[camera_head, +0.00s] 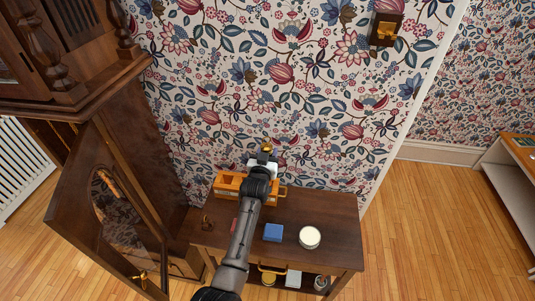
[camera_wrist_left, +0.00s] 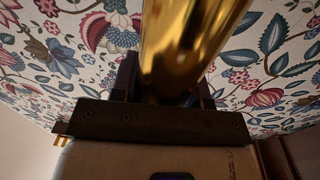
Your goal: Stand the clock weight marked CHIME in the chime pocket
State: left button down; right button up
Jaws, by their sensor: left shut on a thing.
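My left gripper (camera_head: 264,158) is shut on a shiny brass cylinder (camera_head: 267,147), which looks like a clock weight. In the left wrist view the brass cylinder (camera_wrist_left: 187,45) stands up between the fingers and runs out of the top of the picture. No marking on it can be read. A light wooden tray or box (camera_head: 228,185) with openings and a brass handle sits at the back of the side table, below and behind my gripper. My arm hides part of it. No pocket label can be read. My right gripper is not in view.
The dark side table (camera_head: 340,220) also holds a blue box (camera_head: 273,232), a round white-topped container (camera_head: 309,238) and a small brown object (camera_head: 207,222). Its lower shelf has several small items. The tall clock case (camera_head: 150,160), with its door (camera_head: 105,225) open, stands left. Patterned wall is behind.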

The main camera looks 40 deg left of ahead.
pick_arm(q)
jog(key=shift+r, duration=0.4)
